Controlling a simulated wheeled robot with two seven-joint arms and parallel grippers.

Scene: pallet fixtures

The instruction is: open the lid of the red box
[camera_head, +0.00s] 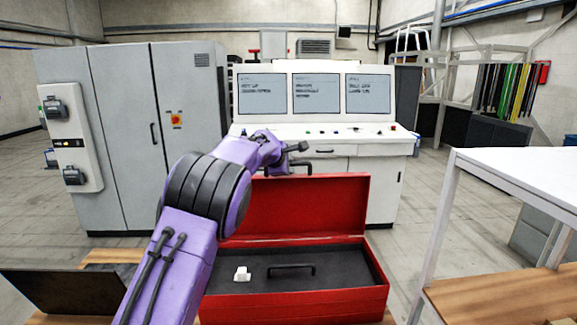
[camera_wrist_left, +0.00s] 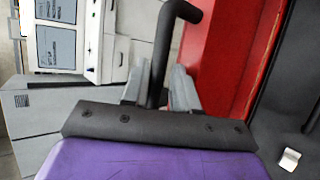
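The red box (camera_head: 300,305) stands in front of me. Its red lid (camera_head: 310,205) stands raised at the back, roughly upright, so the dark inside shows. My left gripper (camera_head: 292,160) is at the lid's top edge. In the left wrist view, the grey fingers of my left gripper (camera_wrist_left: 159,90) sit on both sides of a dark bent lid handle (camera_wrist_left: 182,10), close against it. The lid (camera_wrist_left: 225,55) is beside the fingers there. My right gripper is in neither view.
Inside the box are a dark handle (camera_head: 290,268) and a small white piece (camera_head: 242,274). A white-topped table (camera_head: 520,170) stands at the right. A console (camera_head: 315,130) and grey cabinet (camera_head: 125,130) stand behind, with open floor between.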

